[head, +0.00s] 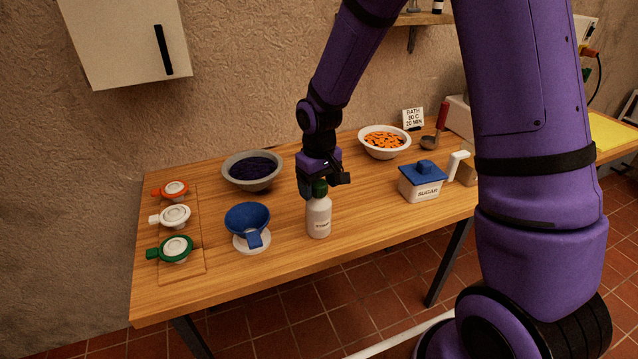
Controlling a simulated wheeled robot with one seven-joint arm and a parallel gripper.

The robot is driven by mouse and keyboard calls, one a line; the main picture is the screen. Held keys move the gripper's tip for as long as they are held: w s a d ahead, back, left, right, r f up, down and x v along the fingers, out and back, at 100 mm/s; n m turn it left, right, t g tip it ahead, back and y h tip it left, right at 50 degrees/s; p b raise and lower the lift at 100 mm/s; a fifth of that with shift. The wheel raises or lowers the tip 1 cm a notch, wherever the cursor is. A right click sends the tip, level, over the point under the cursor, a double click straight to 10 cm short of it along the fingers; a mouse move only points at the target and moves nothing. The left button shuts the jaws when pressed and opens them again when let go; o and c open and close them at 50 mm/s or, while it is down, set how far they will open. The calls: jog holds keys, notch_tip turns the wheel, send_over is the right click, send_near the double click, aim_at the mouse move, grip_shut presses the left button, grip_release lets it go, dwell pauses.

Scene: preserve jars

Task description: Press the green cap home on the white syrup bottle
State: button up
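The dark green cap (320,187) is at the top of the bottle. My gripper (321,184) points down directly over the bottle, its dark fingers at the cap's level. The fingers partly cover the cap. I cannot tell whether they grip it or only touch it, nor how far down the cap sits on the neck.
A blue funnel (247,220) on a white base stands left of the bottle. Behind are a bowl of dark berries (254,184) and a white bowl (385,153) of orange pieces. A sugar box (421,188) stands right. Several jar lids lie on a board (181,273) at left.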

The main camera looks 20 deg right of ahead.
aim_at(320, 183)
notch_tip(320, 183, up, 10)
jog(key=shift+r, duration=0.4)
dwell(0.4)
dwell(0.3)
jog(key=s+d+r+m+t, duration=0.2)
jog(key=s+d+r, duration=0.2)
jog(key=s+r, duration=0.75)
jog(key=s+d+r+t, duration=0.1)
jog(key=s+r, duration=0.1)
jog(key=s, duration=0.5)
jog(key=s+d+r+m+t, duration=0.1)
jog(key=s+d+r+t, duration=0.1)
jog(key=s, duration=0.5)
jog(key=shift+s+d+r, duration=0.15)
jog(key=shift+r, duration=0.45)
